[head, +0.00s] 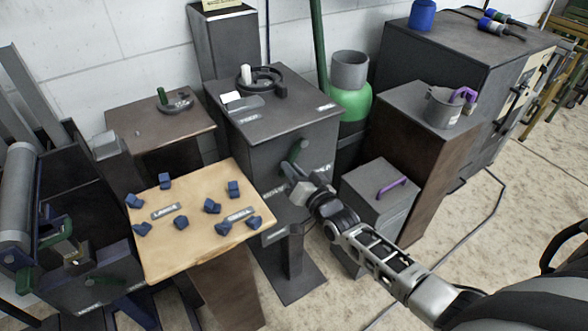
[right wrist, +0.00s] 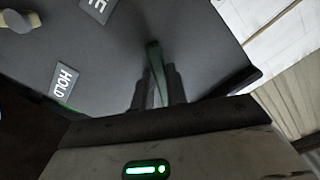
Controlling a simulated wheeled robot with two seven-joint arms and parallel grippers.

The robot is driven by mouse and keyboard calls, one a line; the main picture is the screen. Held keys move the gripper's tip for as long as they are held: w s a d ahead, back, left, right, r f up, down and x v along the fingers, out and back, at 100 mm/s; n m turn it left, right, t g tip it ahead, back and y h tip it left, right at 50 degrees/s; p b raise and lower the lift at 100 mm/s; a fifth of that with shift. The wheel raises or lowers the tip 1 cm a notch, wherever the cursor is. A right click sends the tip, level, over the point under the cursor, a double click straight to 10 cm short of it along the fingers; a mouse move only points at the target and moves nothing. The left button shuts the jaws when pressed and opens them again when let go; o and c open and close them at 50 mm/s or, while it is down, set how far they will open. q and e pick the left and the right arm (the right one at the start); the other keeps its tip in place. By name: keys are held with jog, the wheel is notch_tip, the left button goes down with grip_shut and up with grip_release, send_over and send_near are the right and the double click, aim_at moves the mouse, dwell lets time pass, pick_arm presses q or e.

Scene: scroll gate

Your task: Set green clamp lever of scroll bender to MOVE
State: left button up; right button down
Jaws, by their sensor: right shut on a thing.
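The scroll bender (head: 300,121) is a dark box-shaped stand with a black curled former (head: 270,80) and a white peg on top. Its green clamp lever (head: 299,147) is on the front face. My right gripper (head: 291,170) is at that face, coming in from the lower right. In the right wrist view the green lever (right wrist: 153,58) runs between the dark fingers (right wrist: 157,92), which are shut on it and hide its lower part. A HOLD label (right wrist: 65,83) and a partly cut-off label ending in E (right wrist: 100,6) show left of the lever. My left gripper is not in view.
A wooden-topped table (head: 190,238) with several blue blocks stands to the left. A lower stand with a purple handle (head: 391,187) and a dark cabinet with a metal pot (head: 440,108) stand to the right. A green cylinder (head: 352,104) is behind. Floor shows at the lower right.

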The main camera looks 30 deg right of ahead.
dwell(0.3)
jog(key=c, duration=1.4)
grip_release()
jog(key=s+d+p, duration=0.1)
jog(key=s, duration=1.5)
jog(key=s+a+n+g+y, duration=0.1)
jog(key=s+a+n+g, duration=0.2)
jog(key=a, duration=0.4)
jog(key=s+a+f+n+g+y, duration=0.1)
jog(key=s+a+n+g, duration=0.3)
jog(key=s+a+n, duration=0.1)
jog(key=shift+s+a+p, duration=0.3)
jog(key=shift+s+a, duration=0.25)
jog(key=shift+a, duration=0.3)
